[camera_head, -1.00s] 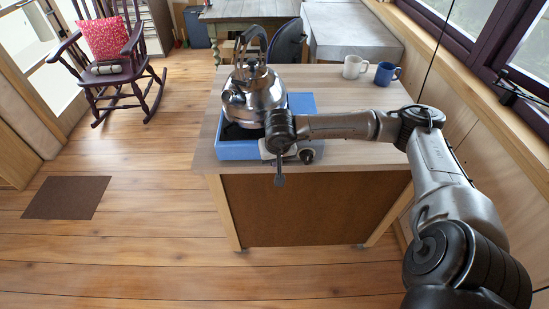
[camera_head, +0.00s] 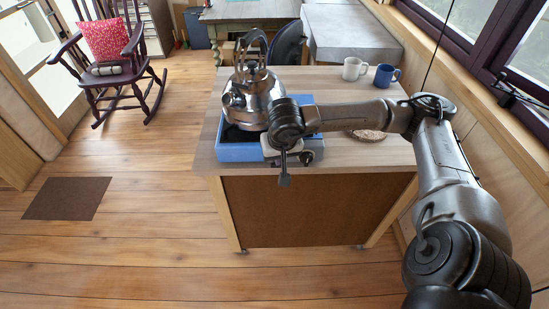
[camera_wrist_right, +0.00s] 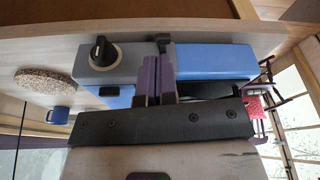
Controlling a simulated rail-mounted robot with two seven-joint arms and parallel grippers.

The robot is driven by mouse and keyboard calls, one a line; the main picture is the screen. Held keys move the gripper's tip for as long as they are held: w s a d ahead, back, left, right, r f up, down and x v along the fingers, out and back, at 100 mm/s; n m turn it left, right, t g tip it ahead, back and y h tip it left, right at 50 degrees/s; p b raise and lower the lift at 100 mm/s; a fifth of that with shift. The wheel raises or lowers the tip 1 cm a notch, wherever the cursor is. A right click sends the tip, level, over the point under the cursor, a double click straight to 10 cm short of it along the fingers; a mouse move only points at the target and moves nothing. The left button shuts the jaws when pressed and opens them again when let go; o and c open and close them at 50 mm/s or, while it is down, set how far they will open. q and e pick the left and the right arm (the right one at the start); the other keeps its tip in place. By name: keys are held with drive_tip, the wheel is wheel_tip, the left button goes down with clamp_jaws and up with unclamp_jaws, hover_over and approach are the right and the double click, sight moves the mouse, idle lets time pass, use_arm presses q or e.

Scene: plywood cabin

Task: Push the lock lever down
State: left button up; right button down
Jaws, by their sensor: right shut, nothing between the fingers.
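The blue camp stove (camera_head: 238,153) stands on the table near its front edge, with a steel kettle (camera_head: 250,98) on it. In the right wrist view, which is upside down, its grey front panel (camera_wrist_right: 128,60) carries a black knob (camera_wrist_right: 103,48). A small black lever (camera_wrist_right: 163,41) sits between this panel and the blue body. My right gripper (camera_wrist_right: 159,66) is shut and empty, its purplish fingertips right by the lever; I cannot tell whether they touch. In the head view my right wrist hides the lever and fingers. My left gripper is not in view.
A white mug (camera_head: 354,69) and a blue mug (camera_head: 386,76) stand at the table's back right. A round woven mat (camera_head: 369,135) lies partly under my right forearm's line. The window wall (camera_head: 480,130) bounds the right side.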

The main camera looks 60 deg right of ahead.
drive_tip(key=p+v, duration=0.1)
drive_tip(key=v, duration=0.7)
idle(0.5)
